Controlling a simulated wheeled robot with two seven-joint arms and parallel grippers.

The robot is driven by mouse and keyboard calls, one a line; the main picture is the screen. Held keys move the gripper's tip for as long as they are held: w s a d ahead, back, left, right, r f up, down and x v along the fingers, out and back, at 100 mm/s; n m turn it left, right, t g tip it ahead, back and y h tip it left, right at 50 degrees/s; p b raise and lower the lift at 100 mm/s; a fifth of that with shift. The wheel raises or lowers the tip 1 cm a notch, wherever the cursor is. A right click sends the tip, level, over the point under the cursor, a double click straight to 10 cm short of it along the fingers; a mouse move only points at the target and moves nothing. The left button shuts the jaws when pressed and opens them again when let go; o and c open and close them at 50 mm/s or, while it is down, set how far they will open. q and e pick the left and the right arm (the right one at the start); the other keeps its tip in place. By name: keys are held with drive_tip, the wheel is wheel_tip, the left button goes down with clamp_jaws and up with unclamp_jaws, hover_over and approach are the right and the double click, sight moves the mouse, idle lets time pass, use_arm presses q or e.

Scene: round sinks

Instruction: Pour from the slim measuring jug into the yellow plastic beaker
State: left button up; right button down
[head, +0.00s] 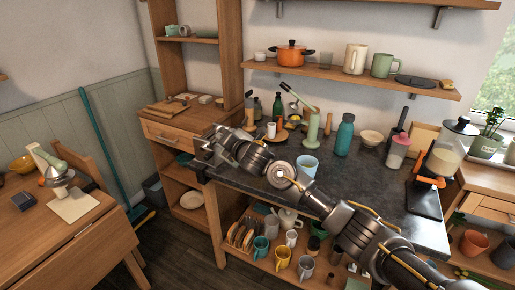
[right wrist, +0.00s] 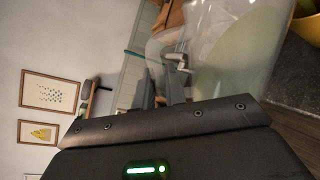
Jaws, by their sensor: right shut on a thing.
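My right gripper (head: 205,150) reaches over the left end of the dark counter in the head view. In the right wrist view it is shut on a clear see-through vessel (right wrist: 235,55) with pale greenish content, which looks like the slim measuring jug. The jug cannot be made out in the head view. A yellow curved piece (right wrist: 308,28) shows at the right edge of the right wrist view, close to the jug. It may be the yellow plastic beaker, but most of it is cut off. I cannot pick out the beaker in the head view. My left gripper is not in view.
A light blue cup (head: 307,167), a teal bottle (head: 344,136) and a green pump-like item (head: 312,128) stand on the dark counter (head: 345,185). A blender-like appliance (head: 440,160) stands at its right. Several mugs, one yellow (head: 283,256), sit on the shelf below.

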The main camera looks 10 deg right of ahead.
drive_tip(key=shift+r, duration=0.25)
idle(0.3)
drive_tip(key=shift+w+d+r+m, duration=0.1)
drive_tip(key=shift+w+d+m, duration=0.25)
drive_tip(key=shift+m, duration=0.45)
idle(1.6)
drive_tip(key=shift+d+r+y, duration=0.2)
drive_tip(key=shift+y, duration=0.2)
idle(0.5)
drive_tip(key=f+n, duration=0.1)
drive_tip(key=s+a+f+n, duration=0.1)
drive_tip(key=shift+a+n+h, duration=0.25)
drive_tip(key=shift+n+h, duration=0.05)
drive_tip(key=shift+s+a+f+n, duration=0.15)
drive_tip(key=shift+f+n, duration=0.15)
drive_tip(key=shift+f, duration=0.2)
drive_tip(key=s+a+f+n+t, duration=0.2)
drive_tip(key=a+f+n, duration=0.2)
drive_tip(key=f+n, duration=0.4)
drive_tip(key=shift+s+a+f+h, duration=0.3)
drive_tip(key=shift+s+a+f, duration=0.1)
drive_tip(key=shift+f, duration=0.75)
